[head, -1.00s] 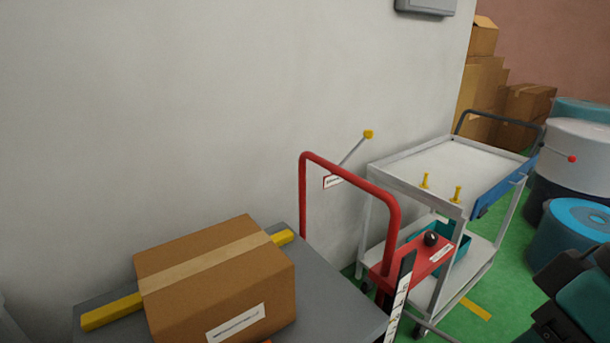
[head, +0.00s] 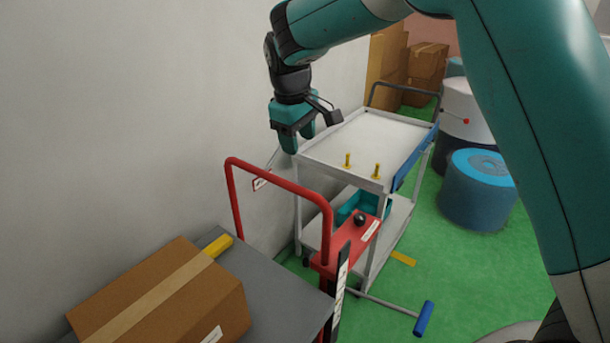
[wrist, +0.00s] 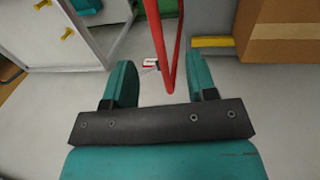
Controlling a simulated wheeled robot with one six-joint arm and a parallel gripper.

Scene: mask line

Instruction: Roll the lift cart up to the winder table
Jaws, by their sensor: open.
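The lift cart has a grey platform (head: 278,285) and a red tube handle (head: 285,183), with a red bracket (head: 352,245) and black knob at its right. A cardboard box (head: 165,295) rides on the platform. My gripper (head: 298,138) hangs open and empty above the far side of the handle, near the wall. In the wrist view, the red handle (wrist: 163,48) shows between the spread fingers (wrist: 162,65), apparently beyond them and not gripped. The box also shows at the upper right of the wrist view (wrist: 285,30). I cannot identify the winder table.
A white two-shelf trolley (head: 365,140) with two yellow pegs stands close behind the lift cart. A blue-ended bar (head: 423,318) sticks out low over the green floor. Blue and white drums (head: 478,190) stand right. A pale wall is close at left. Green floor is clear between trolley and drums.

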